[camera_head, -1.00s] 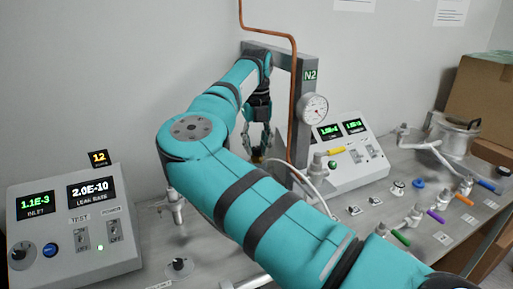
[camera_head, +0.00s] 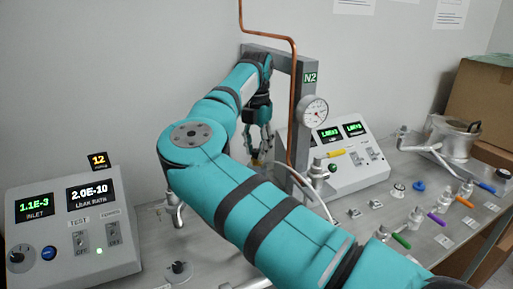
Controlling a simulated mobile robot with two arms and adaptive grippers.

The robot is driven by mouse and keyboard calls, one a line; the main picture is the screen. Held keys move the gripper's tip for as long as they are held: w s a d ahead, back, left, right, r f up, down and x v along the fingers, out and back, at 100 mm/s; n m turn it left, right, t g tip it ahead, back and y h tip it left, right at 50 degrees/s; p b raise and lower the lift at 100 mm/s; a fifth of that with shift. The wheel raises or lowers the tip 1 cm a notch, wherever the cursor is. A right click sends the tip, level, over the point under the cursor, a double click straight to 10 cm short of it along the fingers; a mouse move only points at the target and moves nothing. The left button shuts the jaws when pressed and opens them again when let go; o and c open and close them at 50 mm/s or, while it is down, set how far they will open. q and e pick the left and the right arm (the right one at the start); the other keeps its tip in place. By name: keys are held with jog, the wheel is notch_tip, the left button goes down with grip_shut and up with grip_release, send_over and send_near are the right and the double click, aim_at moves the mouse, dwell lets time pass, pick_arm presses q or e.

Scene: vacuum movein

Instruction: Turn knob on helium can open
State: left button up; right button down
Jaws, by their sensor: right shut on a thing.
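My right gripper (camera_head: 258,149) is at the back of the bench, beside the copper pipe and the grey N2 frame. Its fingers point down and are shut on a small yellowish part (camera_head: 255,163), which seems to be the knob of the helium can. My teal right arm covers the area below, so the can's body cannot be made out. How far the knob is turned cannot be told. My left gripper is not in view.
A leak detector panel (camera_head: 72,240) stands at the left, reading 2.0E-10. A gauge (camera_head: 314,111) hangs on the N2 frame (camera_head: 308,90). A second display box (camera_head: 345,160), several coloured-handled valves and a cardboard box (camera_head: 483,105) are on the right.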

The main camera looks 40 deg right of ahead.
jog(key=shift+r+m, duration=0.1)
jog(key=shift+m, duration=0.2)
dwell(0.4)
jog(key=c, duration=1.1)
grip_release()
jog(key=shift+o, duration=0.2)
